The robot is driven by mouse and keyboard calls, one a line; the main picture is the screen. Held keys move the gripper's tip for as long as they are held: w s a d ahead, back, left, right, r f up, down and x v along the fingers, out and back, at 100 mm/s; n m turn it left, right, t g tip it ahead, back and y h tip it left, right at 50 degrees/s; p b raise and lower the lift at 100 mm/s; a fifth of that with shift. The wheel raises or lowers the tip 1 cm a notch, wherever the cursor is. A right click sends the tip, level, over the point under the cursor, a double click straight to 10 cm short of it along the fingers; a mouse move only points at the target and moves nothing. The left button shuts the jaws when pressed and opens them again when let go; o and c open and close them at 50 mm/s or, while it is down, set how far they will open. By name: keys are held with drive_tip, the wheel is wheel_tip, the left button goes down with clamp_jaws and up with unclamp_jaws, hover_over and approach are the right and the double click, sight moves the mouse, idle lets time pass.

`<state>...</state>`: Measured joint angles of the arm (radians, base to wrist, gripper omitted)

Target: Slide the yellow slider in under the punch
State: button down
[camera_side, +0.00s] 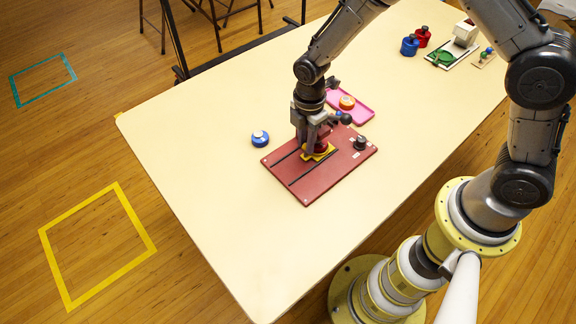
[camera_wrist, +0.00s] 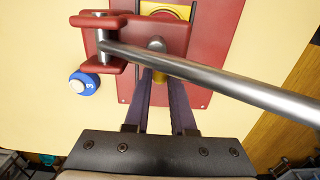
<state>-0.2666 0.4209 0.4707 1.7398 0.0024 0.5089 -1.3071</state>
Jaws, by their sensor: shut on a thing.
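The yellow slider (camera_side: 325,154) lies low on a red base board (camera_side: 318,188), which has dark rails. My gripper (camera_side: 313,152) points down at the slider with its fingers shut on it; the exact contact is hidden. In the wrist view, my fingers (camera_wrist: 159,72) reach in beneath a silver lever (camera_wrist: 235,80). Yellow shows at the top beyond the red press arm (camera_wrist: 135,32). A silver round part of the press, likely the punch (camera_wrist: 157,45), sits over the slider's line. Whether the slider is centred under it cannot be told.
A blue round pot (camera_side: 260,139) stands left of the board; it shows beside the press in the wrist view (camera_wrist: 84,84). A pink tray (camera_side: 362,114) with an orange round thing lies behind. A dark knob (camera_side: 360,143) stands at the board's right. The near table is clear.

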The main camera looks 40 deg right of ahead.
drive_tip(key=c, duration=0.8)
unclamp_jaws()
drive_tip(key=shift+d, duration=0.1)
drive_tip(key=shift+c, duration=0.2)
drive_tip(key=shift+r, duration=3.75)
